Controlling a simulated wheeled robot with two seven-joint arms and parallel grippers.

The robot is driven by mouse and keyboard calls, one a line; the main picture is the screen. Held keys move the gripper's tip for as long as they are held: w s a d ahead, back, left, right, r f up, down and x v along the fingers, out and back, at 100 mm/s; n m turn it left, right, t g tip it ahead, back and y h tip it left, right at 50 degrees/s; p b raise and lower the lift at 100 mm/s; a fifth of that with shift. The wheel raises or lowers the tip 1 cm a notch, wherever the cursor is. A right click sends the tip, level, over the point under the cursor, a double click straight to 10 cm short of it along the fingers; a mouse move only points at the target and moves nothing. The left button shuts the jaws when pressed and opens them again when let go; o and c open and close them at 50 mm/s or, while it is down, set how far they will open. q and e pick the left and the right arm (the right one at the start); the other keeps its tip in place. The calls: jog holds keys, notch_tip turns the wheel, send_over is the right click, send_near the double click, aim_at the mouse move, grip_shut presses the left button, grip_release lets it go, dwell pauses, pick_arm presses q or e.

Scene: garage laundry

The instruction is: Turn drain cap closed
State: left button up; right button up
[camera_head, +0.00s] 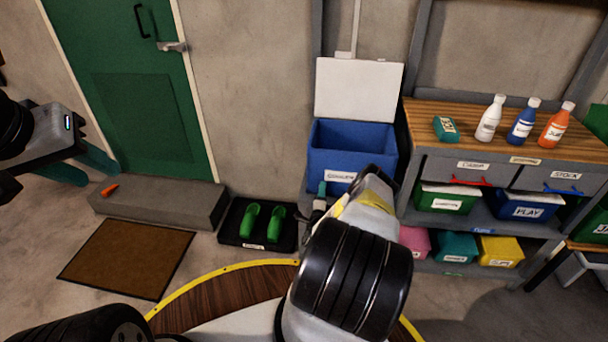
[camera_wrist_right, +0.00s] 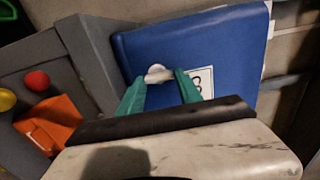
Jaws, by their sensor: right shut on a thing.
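A blue cooler (camera_head: 345,137) with a raised white lid (camera_head: 358,88) and a white label stands against the wall in the head view. Its blue side also fills the top of the right wrist view (camera_wrist_right: 150,45). A small white drain cap (camera_wrist_right: 158,73) shows against that side, left of the label. My right gripper (camera_wrist_right: 160,78) has its green fingers on either side of the cap and is shut on it. In the head view the cap is hidden and my right gripper (camera_head: 321,190) is partly covered by my arm. My left gripper (camera_head: 101,180) is open and empty at the left.
A shelf unit (camera_head: 502,125) with bottles and coloured bins stands right of the cooler. A black tray (camera_head: 232,238) with green shoes lies left of it. A grey step (camera_head: 155,206) and brown mat (camera_head: 125,260) lie before the green door (camera_head: 130,85).

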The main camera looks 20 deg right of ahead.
dwell(0.4)
jog(key=o, duration=1.4)
jog(key=v, duration=0.7)
jog(key=shift+s+a, duration=0.2)
jog(key=shift+s, duration=0.15)
jog(key=shift+s+f, duration=0.1)
